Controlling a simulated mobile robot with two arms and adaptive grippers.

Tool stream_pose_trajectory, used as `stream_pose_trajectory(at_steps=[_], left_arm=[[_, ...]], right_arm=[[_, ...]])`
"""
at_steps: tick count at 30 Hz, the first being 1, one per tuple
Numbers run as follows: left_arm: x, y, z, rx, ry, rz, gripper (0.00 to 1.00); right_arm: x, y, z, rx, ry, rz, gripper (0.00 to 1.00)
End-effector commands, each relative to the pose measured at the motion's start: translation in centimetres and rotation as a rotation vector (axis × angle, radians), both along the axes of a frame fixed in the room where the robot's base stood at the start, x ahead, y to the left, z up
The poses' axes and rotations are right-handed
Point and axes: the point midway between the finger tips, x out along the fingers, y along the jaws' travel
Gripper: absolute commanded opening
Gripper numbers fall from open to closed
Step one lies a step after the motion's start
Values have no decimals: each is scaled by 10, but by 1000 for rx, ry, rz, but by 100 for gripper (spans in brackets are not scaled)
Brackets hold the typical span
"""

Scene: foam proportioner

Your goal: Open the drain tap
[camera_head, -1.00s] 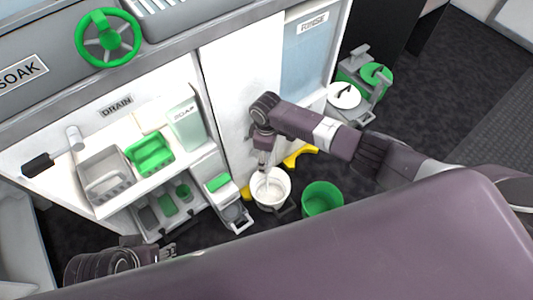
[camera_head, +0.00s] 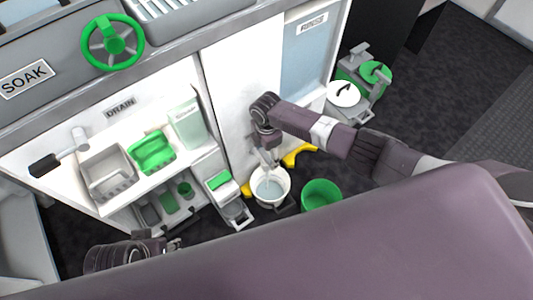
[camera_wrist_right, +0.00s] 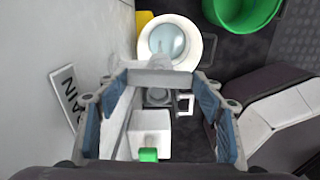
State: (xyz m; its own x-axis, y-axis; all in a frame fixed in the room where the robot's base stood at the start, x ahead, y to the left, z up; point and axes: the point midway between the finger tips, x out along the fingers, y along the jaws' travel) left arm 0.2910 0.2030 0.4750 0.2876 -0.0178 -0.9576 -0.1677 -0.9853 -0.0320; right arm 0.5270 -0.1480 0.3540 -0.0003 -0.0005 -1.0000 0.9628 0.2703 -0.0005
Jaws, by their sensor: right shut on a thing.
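My right gripper (camera_head: 268,158) points down beside the white cabinet wall, just above a white bucket (camera_head: 270,186). In the right wrist view, its fingers (camera_wrist_right: 158,80) close on a light grey piece (camera_wrist_right: 160,77), which looks like the drain tap's handle; the fingers hide most of the tap. The bucket (camera_wrist_right: 170,45) lies just beyond the fingertips, with bluish water inside. A tilted sign (camera_wrist_right: 69,98) ending in "AIN" is on the wall at the left. My left gripper (camera_head: 172,244) is low at the left of the head view, partly hidden, away from the tap.
A green bucket (camera_head: 321,194) stands right of the white one. A small bin with a green top (camera_head: 219,180) stands to its left. A shelf holds a grey basket (camera_head: 107,174) and a green basket (camera_head: 152,152).

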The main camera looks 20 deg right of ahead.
Motion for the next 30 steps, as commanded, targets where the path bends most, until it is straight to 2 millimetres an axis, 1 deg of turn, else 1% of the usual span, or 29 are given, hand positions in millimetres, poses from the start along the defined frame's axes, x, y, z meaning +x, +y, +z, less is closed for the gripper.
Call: stream_pose_trajectory(at_steps=[9,22,23,27,30], left_arm=[[1,0,0,0,-2,0,40],[1,0,0,-1,-3,0,40],[1,0,0,-1,-3,0,40],[1,0,0,-1,-2,0,40],[1,0,-1,-1,-2,0,40]], right_arm=[[0,2,0,4,0,84,37],[0,2,0,4,0,94,37],[0,2,0,4,0,94,63],[0,2,0,3,1,93,79],[0,1,0,2,1,92,79]])
